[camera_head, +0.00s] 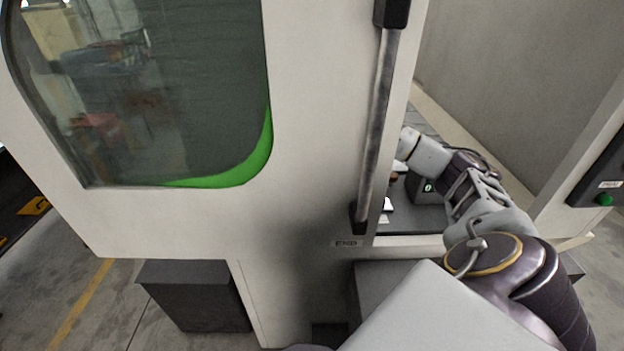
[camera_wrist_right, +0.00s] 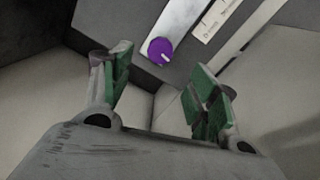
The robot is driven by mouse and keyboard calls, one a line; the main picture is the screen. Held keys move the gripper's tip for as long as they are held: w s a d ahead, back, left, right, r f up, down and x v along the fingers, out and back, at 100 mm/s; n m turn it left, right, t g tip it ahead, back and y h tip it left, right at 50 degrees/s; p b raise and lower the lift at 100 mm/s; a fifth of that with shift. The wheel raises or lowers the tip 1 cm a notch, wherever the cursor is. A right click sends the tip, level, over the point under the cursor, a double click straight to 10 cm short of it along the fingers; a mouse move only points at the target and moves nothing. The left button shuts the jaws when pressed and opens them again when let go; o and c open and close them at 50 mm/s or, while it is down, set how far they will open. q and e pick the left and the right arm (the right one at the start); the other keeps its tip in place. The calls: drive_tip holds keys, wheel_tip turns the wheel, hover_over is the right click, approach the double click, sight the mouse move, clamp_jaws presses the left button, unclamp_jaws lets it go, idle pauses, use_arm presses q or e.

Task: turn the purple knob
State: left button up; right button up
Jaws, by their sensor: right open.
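The purple knob (camera_wrist_right: 160,51) shows in the right wrist view, on a pale metal strip of a dark panel, with a light mark on its face. My right gripper (camera_wrist_right: 158,88) is open, with its green-padded fingers apart to either side below the knob in the picture. The knob lies beyond the fingertips, near the middle of the gap, and no finger is seen touching it. In the head view my right arm reaches into the machine's opening; its gripper and the knob are hidden there. My left gripper is not in view.
A pale machine door (camera_head: 325,100) with a dark window and a long vertical handle (camera_head: 377,125) stands left of my right arm. A frame edge with a dark control box (camera_head: 602,170) is on the right. Labels (camera_wrist_right: 214,22) sit beside the knob.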

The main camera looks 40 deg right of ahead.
drive_tip(key=shift+r, duration=1.4)
drive_tip(key=shift+a+f, duration=0.1)
